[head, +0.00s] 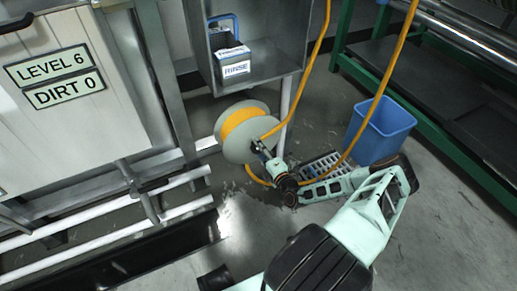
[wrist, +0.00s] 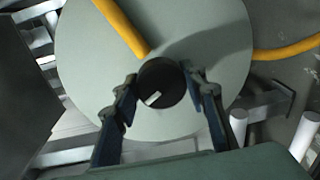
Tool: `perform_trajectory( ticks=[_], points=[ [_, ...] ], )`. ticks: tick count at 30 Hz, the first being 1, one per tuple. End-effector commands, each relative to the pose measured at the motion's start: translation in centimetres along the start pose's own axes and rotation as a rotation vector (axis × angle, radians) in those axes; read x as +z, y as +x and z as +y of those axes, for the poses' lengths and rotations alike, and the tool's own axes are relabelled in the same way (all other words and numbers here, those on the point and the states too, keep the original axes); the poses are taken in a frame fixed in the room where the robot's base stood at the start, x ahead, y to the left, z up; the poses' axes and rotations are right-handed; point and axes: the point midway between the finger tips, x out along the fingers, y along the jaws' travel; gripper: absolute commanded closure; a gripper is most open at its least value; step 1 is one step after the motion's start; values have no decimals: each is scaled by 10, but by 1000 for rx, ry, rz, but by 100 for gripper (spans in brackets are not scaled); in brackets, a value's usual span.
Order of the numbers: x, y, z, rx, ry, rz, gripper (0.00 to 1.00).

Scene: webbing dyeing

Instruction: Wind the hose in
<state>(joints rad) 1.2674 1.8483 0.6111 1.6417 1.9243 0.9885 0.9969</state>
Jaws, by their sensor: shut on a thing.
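A hose reel (head: 236,143) with a pale grey-green disc and orange hose (head: 240,121) wound on its drum stands low at the centre of the head view. In the wrist view the reel's disc (wrist: 90,60) fills the middle. My gripper (head: 259,148) is at the face of the reel. In the wrist view my gripper (wrist: 162,100) has its two fingers on either side of a round black knob (wrist: 160,85) on the disc, shut on it. The loose hose (wrist: 285,50) leaves the reel to the right. In the head view it loops upward and down to the floor.
A blue bin (head: 380,131) stands right of my arm, near a green-framed rack (head: 462,158). A floor drain grate (head: 322,168) lies beside my arm. A metal cabinet (head: 262,70) holding a box labelled RINSE is above the reel. White pipes (head: 100,240) run at the left.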

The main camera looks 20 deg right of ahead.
Motion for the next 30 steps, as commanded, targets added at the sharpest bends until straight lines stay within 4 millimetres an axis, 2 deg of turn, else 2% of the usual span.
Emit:
perform_trajectory(
  ticks=[8, 9, 13, 23, 26, 30],
  points=[
    [1, 0, -1, -3, 0, -2, 85],
    [1, 0, -1, -3, 0, -2, 58],
    [1, 0, -1, -2, -1, -1, 44],
    [0, 0, 3, 0, -1, 0, 44],
    [1, -1, 12, 1, 0, 0, 44],
    [3, -3, 38, 4, -2, 0, 44]
  ],
)
